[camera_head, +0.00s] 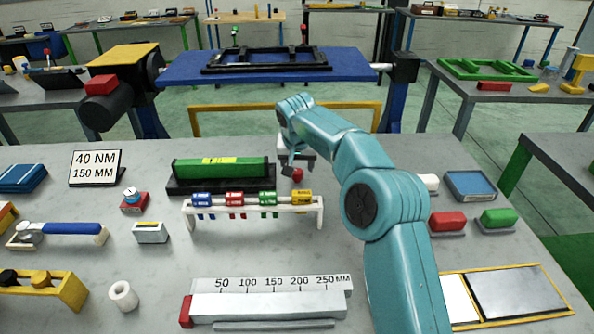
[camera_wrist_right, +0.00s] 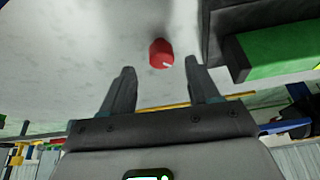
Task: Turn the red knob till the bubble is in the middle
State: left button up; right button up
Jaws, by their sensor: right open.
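The red knob (camera_head: 297,175) stands on the grey bench, just right of the green spirit level (camera_head: 190,170). The level lies on a black base and has a yellow-green vial (camera_head: 218,160) on top; the bubble is too small to make out. My right gripper (camera_head: 292,165) is above the bench close to the knob. In the right wrist view, the right gripper (camera_wrist_right: 160,70) is open and empty. The red knob (camera_wrist_right: 161,53), with a white mark, shows in the gap just beyond the fingertips. Part of the green level (camera_wrist_right: 275,50) is at the right. My left gripper is out of view.
A white rack (camera_head: 255,208) with several coloured tags stands in front of the level. A white ruler block (camera_head: 265,303) lies nearer. Red (camera_head: 447,221) and green (camera_head: 497,217) blocks and a blue tray (camera_head: 470,185) are to the right.

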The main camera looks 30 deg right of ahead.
aim_at(297, 172)
jog(key=shift+x, duration=2.05)
jog(key=c, duration=1)
jog(key=shift+w+a+r+m+h+p, duration=0.1)
jog(key=shift+r+m+h+p, duration=0.2)
jog(key=shift+m+p, duration=0.6)
jog(key=shift+m+g, duration=0.3)
jog(key=shift+m, duration=0.1)
jog(key=shift+f+m+p, duration=0.2)
jog(key=shift+m+p, duration=0.1)
